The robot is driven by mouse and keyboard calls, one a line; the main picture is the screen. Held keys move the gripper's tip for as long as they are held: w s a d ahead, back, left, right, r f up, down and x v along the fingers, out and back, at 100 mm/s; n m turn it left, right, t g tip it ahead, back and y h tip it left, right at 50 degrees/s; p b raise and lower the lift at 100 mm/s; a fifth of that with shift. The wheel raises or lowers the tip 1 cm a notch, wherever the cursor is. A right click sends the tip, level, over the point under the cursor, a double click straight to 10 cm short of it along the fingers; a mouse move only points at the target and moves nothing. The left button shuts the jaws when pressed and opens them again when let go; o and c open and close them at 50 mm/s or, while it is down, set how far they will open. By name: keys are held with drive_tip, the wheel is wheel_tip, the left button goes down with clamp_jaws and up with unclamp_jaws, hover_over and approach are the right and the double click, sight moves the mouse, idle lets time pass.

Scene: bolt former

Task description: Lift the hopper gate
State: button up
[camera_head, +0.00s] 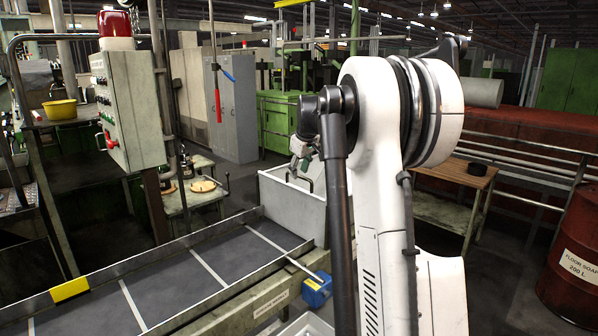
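A pale grey open-topped metal box (291,208), which looks like the hopper, stands in the middle at the far end of a dark, slatted conveyor (180,282). My white arm crosses the picture right of centre and hides the box's right side. What seems to be my gripper (303,176) shows small and partly hidden just left of the arm, over the box's opening. Its fingers are too small to tell whether they are open, shut or touching anything. I cannot make out a separate gate on the box.
A control panel (127,110) with a red beacon (115,28) stands at the left. A blue device (317,290) sits beside the conveyor's near rail. A wooden-topped table (446,174) and a red drum (577,258) stand at the right.

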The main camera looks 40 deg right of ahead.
drive_tip(key=shift+w+f, duration=0.2)
drive_tip(key=shift+f, duration=0.3)
clamp_jaws()
